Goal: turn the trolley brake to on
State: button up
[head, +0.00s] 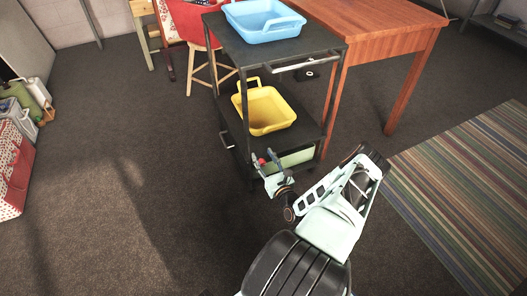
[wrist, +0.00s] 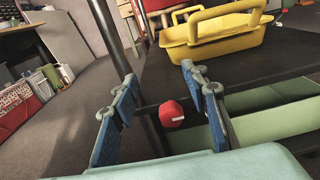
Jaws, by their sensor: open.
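The black trolley (head: 285,55) stands in the upper middle of the head view. A red round brake knob (wrist: 172,114) with a small light mark is on the trolley's dark frame, near its lower part. The knob also shows as a small red spot in the head view (head: 262,161). My gripper (wrist: 159,76) is open, with one blue-padded finger on each side of the knob in the wrist view; contact cannot be told. In the head view my gripper (head: 264,158) is at the trolley's lower left front corner. The mark's meaning is too small to read.
A blue basket (head: 262,22) is on the top shelf, a yellow basket (head: 264,108) on the middle shelf, and a pale green one (head: 296,158) below. A wooden table (head: 388,42) stands behind right. A striped rug (head: 470,180) lies at right.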

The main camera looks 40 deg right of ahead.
jog(key=shift+r, duration=2.2)
